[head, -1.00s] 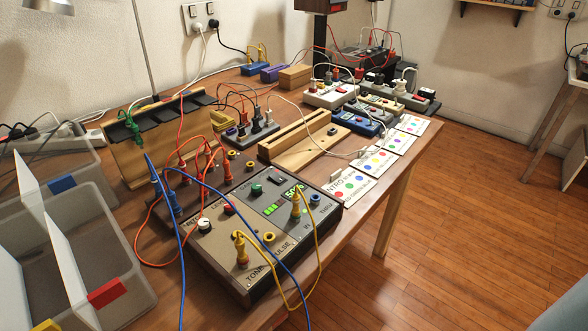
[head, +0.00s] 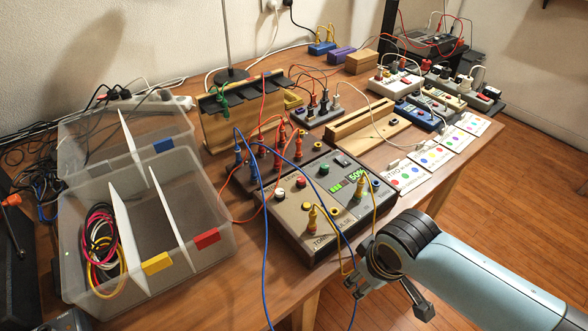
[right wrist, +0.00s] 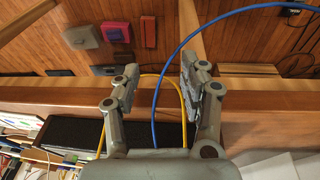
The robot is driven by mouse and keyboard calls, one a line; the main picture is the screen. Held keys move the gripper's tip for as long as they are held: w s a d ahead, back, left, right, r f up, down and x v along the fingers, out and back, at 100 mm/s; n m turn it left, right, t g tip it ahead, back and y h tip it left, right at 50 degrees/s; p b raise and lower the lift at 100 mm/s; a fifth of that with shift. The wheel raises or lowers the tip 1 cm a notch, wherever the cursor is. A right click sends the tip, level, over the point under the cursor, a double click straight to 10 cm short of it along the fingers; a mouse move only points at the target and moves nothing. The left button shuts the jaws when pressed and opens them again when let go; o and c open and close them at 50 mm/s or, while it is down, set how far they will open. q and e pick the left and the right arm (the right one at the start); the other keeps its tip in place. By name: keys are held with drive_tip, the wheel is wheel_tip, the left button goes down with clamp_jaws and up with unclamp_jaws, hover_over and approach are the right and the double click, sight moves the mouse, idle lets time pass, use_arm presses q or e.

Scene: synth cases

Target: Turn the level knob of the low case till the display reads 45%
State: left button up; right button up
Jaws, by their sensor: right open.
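The low case (head: 293,238), grey and brown, lies on the table in the middle of the head view. Its green display (head: 357,175) appears to read 50%. Its top carries a white knob (head: 279,194), a red one (head: 301,181) and a green one (head: 323,169); the labels are too small to tell which is level. My right gripper (head: 387,292) is open in front of the case's near right corner, apart from the knobs. In the right wrist view, its fingers (right wrist: 160,68) are spread, with blue and yellow cables showing between them. My left gripper is not in view.
A clear divided bin (head: 205,258) is at left. A slotted wooden block (head: 362,118) and colour-dot cards (head: 432,156) lie behind and right.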

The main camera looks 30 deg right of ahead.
drive_tip(key=w+a+r+p, duration=0.2)
drive_tip(key=w+r+p, duration=0.15)
drive_tip(key=r, duration=1.15)
drive_tip(key=shift+g, duration=0.4)
drive_tip(key=w, duration=0.3)
drive_tip(key=w+d, duration=0.1)
drive_tip(key=w, duration=0.6)
drive_tip(key=shift+d+r, duration=0.15)
drive_tip(key=shift+d, duration=0.05)
drive_tip(key=g, duration=0.1)
approach(301, 179)
drive_tip(key=shift+y, duration=0.4)
drive_tip(key=f, duration=0.3)
drive_tip(key=f+b, duration=0.1)
drive_tip(key=f, duration=0.5)
drive_tip(key=shift+w+d+f, duration=0.1)
drive_tip(key=shift+w+d, duration=0.05)
drive_tip(key=shift+d, duration=0.25)
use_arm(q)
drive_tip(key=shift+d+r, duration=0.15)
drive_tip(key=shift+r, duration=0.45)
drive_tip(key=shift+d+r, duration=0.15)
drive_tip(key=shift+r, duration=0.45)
